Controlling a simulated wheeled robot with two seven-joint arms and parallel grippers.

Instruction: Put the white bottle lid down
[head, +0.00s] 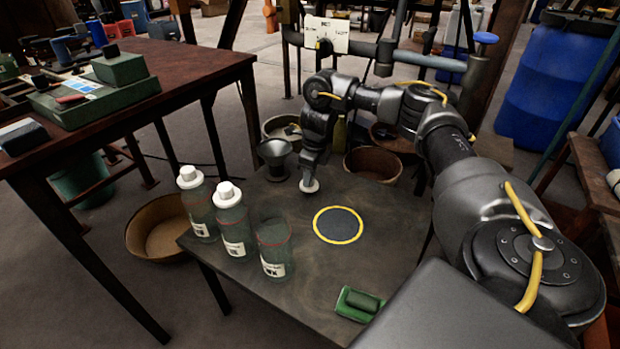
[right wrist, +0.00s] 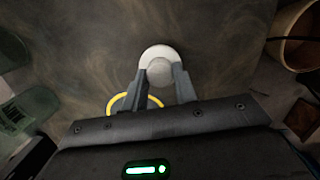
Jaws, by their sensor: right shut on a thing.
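The white bottle lid (head: 309,186) is held in my right gripper (head: 311,176), close to the dark table (head: 262,306). I cannot tell whether it touches the table top. In the right wrist view the round lid (right wrist: 159,62) sits between the fingertips of my right gripper (right wrist: 160,78). Three clear greenish bottles stand upright at the table's left side. The left bottle (head: 199,213) and middle bottle (head: 234,232) have white lids. The right bottle (head: 274,248) has an open top. My left gripper is not in view.
A yellow-ringed dark disc (head: 338,225) lies right of the lid. A grey metal funnel-like cup (head: 275,155) stands at the back edge. A green object (head: 359,304) lies at the front. Baskets (head: 162,226) stand beyond the table's edges.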

